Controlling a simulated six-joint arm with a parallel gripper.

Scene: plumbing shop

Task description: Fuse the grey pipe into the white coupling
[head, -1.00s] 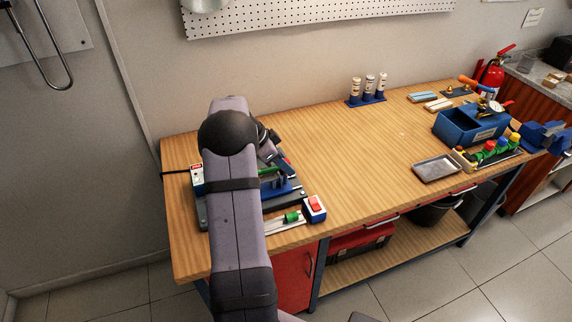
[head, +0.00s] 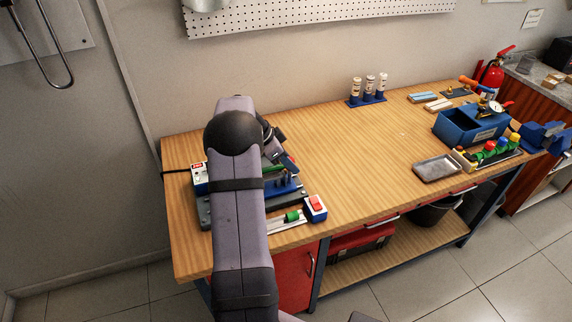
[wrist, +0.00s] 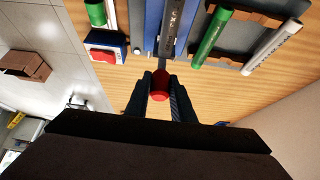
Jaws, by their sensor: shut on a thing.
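In the wrist view my gripper (wrist: 160,88) is shut on a red handle (wrist: 161,76) at the near end of a dark bar with pale lettering (wrist: 173,28). A pale grey-white pipe (wrist: 277,44) and a green pipe (wrist: 212,36) lie side by side in a dark rack, right of the bar. Another green piece (wrist: 96,12) is at the upper left. In the head view a green pipe (head: 273,169) shows beside the blue fixture (head: 287,187), partly behind my arm. My gripper's fingertips are hidden there. I cannot pick out a white coupling.
A switch box with a red rocker (head: 315,208) stands at the bench's front edge. A white box with a red display (head: 200,178) is left of my arm. A blue tote (head: 470,128), grey tray (head: 436,168) and bottle stand (head: 367,98) stand farther right. The bench middle is clear.

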